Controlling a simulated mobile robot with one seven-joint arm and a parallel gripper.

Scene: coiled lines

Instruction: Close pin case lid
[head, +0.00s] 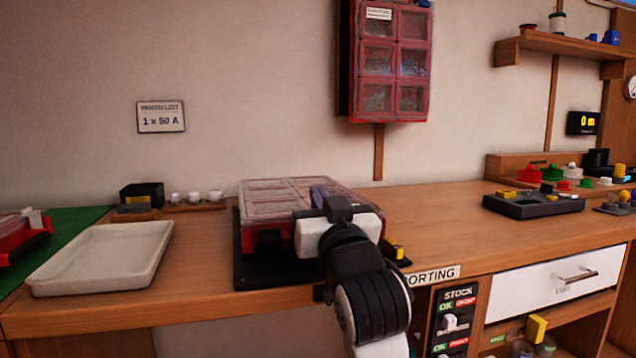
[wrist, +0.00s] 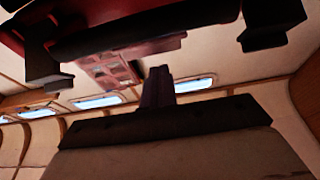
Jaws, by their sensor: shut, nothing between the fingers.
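The pin case (head: 262,238) is a red box with a clear, compartmented lid (head: 275,192), on a black mat on the bench in the head view. The lid lies over the box, roughly level; I cannot tell whether it is fully down. My gripper (head: 318,196) is at the case's front right, its fingers over the lid in the picture; contact is unclear. My wrist hides the case's front right part. In the wrist view my gripper (wrist: 158,84) shows its fingers together and empty. A dark red and black edge with blocky black parts crosses the top there, too dim to identify surely.
A white tray (head: 105,258) and a small black box (head: 142,194) stand left of the case. A red compartment case (head: 393,62) hangs on the wall above. A dark tray (head: 532,206) stands at right. The bench between case and dark tray is mostly clear.

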